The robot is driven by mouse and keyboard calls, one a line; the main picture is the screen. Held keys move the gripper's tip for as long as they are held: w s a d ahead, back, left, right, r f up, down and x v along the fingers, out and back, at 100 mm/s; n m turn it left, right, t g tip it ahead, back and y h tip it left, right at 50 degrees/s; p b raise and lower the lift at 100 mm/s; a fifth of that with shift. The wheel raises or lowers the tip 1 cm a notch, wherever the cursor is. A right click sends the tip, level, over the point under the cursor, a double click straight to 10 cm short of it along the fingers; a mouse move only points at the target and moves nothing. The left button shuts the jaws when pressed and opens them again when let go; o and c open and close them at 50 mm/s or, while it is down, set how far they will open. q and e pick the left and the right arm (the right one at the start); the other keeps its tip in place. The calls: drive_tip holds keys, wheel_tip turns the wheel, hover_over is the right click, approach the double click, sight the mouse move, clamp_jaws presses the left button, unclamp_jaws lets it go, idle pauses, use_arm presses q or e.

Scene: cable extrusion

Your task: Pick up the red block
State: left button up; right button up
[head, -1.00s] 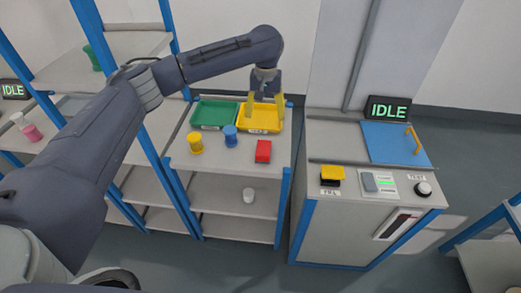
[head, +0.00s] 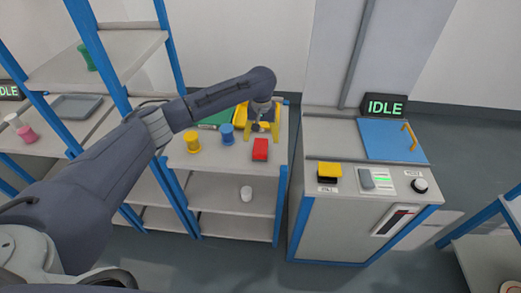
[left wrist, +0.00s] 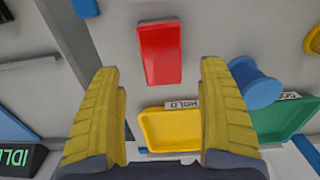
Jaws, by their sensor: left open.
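The red block (head: 260,149) lies on the top shelf, in front of the yellow tray (head: 270,108). In the left wrist view the red block (left wrist: 160,52) is beyond the fingertips, between their lines and apart from them. My left gripper (head: 261,131) is open and empty, above the front part of the yellow tray, a little behind the block. Its two yellow fingers (left wrist: 158,75) stand wide apart in the left wrist view. My right gripper is not in view.
A blue spool (head: 227,134) and a yellow spool (head: 193,142) stand left of the block. A green tray (head: 216,116) is behind them, partly hidden by my arm. A machine cabinet with a blue panel (head: 392,140) stands to the right across a gap.

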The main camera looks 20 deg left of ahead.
sight(261, 146)
use_arm(q)
drive_tip(key=f, duration=0.3)
drive_tip(key=shift+s+a+f, duration=0.1)
drive_tip(key=shift+s+f, duration=0.05)
drive_tip(key=shift+s, duration=0.2)
drive_tip(key=shift+f, duration=0.8)
drive_tip(key=c, duration=1.3)
